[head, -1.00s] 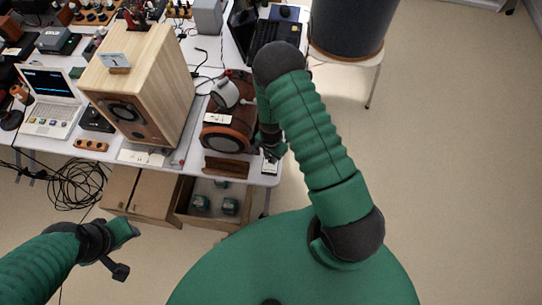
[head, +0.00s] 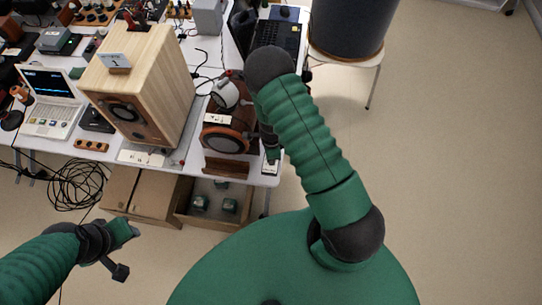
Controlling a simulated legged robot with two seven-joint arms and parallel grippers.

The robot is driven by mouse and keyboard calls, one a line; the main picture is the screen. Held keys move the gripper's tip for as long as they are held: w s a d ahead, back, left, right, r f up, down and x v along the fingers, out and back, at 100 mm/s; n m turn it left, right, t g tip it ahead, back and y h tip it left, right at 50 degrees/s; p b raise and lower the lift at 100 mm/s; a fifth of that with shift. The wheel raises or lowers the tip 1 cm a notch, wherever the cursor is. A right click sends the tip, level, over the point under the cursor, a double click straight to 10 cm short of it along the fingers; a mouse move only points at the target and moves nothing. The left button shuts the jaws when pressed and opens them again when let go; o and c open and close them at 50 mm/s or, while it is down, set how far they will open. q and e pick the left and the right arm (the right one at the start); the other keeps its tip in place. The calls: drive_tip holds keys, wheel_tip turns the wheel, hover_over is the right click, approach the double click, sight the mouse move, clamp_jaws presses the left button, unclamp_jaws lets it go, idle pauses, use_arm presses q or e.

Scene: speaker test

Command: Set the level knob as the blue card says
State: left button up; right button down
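A pale blue card (head: 114,60) stands in a wooden holder on top of the wooden speaker (head: 158,75); its mark looks like a "1". A small white device (head: 270,168) lies at the table's front right corner. I cannot make out a level knob for certain. My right gripper (head: 272,154) points down at the far edge of this device, partly hidden by my own arm. Whether its fingers are apart or touch anything is too small to tell. My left gripper (head: 128,250) is open and empty, low in front of the table.
A round brown-and-black device (head: 226,138) stands left of my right gripper, with a brown wooden block (head: 226,166) in front. A laptop (head: 50,100) is at the left. Cardboard boxes (head: 143,194) and cables (head: 75,183) lie below the table.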

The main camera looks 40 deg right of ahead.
drive_tip(key=shift+w+r, duration=0.1)
drive_tip(key=shift+w, duration=0.1)
idle(0.3)
drive_tip(key=c, duration=1.7)
unclamp_jaws()
drive_tip(key=o, duration=0.4)
drive_tip(key=shift+s, duration=0.1)
wheel_tip(320, 180, up, 17)
drive_tip(key=shift+f, duration=0.15)
drive_tip(key=s+a+r+n+t+b, duration=0.1)
drive_tip(key=s+a+r+n, duration=0.1)
drive_tip(key=n, duration=0.5)
drive_tip(key=s+a+r+n+b, duration=0.1)
drive_tip(key=s+a+r+n, duration=0.1)
drive_tip(key=n, duration=0.6)
drive_tip(key=s+a+r+n+t+b, duration=0.1)
drive_tip(key=s+a+r+n, duration=0.2)
drive_tip(key=a+n, duration=0.2)
drive_tip(key=shift+r+n+t, duration=0.25)
drive_tip(key=shift+n+t, duration=0.05)
drive_tip(key=shift+n, duration=1.2)
